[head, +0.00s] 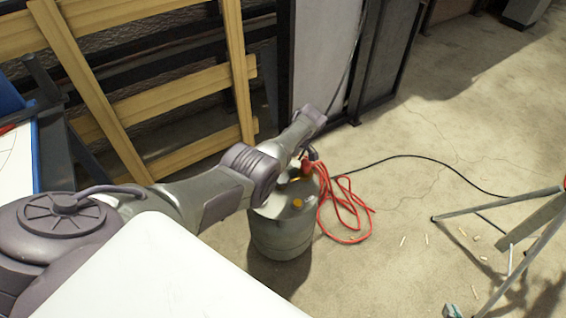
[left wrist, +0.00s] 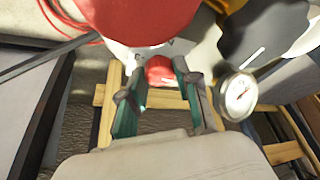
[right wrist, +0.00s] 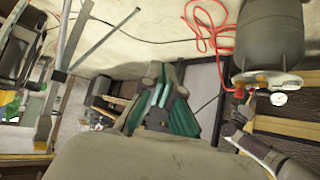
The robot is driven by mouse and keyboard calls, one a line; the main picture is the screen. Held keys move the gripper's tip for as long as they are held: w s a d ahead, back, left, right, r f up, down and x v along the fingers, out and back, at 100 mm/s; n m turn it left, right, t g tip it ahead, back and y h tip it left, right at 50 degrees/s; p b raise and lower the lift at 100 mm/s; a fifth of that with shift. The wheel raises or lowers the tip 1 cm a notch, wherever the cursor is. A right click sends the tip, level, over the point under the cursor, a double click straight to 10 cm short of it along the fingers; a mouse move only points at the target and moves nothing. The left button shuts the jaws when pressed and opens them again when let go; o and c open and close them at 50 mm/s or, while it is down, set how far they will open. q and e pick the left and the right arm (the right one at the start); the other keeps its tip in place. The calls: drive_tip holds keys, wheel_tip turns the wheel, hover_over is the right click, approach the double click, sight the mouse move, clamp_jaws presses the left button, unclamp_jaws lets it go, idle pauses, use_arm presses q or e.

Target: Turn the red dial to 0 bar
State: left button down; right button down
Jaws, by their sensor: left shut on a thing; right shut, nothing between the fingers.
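In the left wrist view the red dial (left wrist: 160,71) shows between the fingers of my left gripper (left wrist: 163,80), which is shut on it. Most of the dial is hidden, and its scale cannot be read. A round pressure gauge (left wrist: 239,93) with a white face is just right of the fingers. Its needle shows, but the figures are too small to read. In the head view my left arm reaches to the top of the grey tank (head: 283,238) and hides that gripper. My right gripper (head: 452,311) is at the bottom edge, shut and empty; its closed fingers show in the right wrist view (right wrist: 160,92).
A large red rounded part (left wrist: 140,15) fills the top of the left wrist view. A red hose (head: 345,215) hangs beside the tank. Wooden slats (head: 170,98) stand behind.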

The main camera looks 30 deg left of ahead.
use_arm(q)
drive_tip(key=shift+f+n+g+b, duration=0.15)
drive_tip(key=shift+n+g+b, duration=0.15)
drive_tip(key=shift+n+b, duration=0.45)
drive_tip(key=shift+n+h+b, duration=0.3)
drive_tip(key=shift+n+b, duration=0.15)
drive_tip(key=shift+b, duration=0.1)
use_arm(e)
drive_tip(key=w+a+r+t+y, duration=0.1)
drive_tip(key=w+r+t, duration=0.2)
drive_tip(key=r, duration=0.3)
drive_tip(key=w+a+r+t+y, duration=0.1)
drive_tip(key=w+a+r+t, duration=0.1)
drive_tip(key=r+t, duration=0.3)
drive_tip(key=shift+w+a+r+n+t+y, duration=0.35)
drive_tip(key=shift+w+r, duration=0.2)
drive_tip(key=shift+w, duration=0.25)
use_arm(q)
drive_tip(key=c, duration=0.8)
unclamp_jaws()
drive_tip(key=shift+w, duration=0.1)
drive_tip(key=shift+r, duration=0.2)
drive_tip(key=v, duration=1.1)
drive_tip(key=shift+w+d+r, duration=0.2)
drive_tip(key=shift+w+r, duration=0.05)
drive_tip(key=shift+r, duration=0.05)
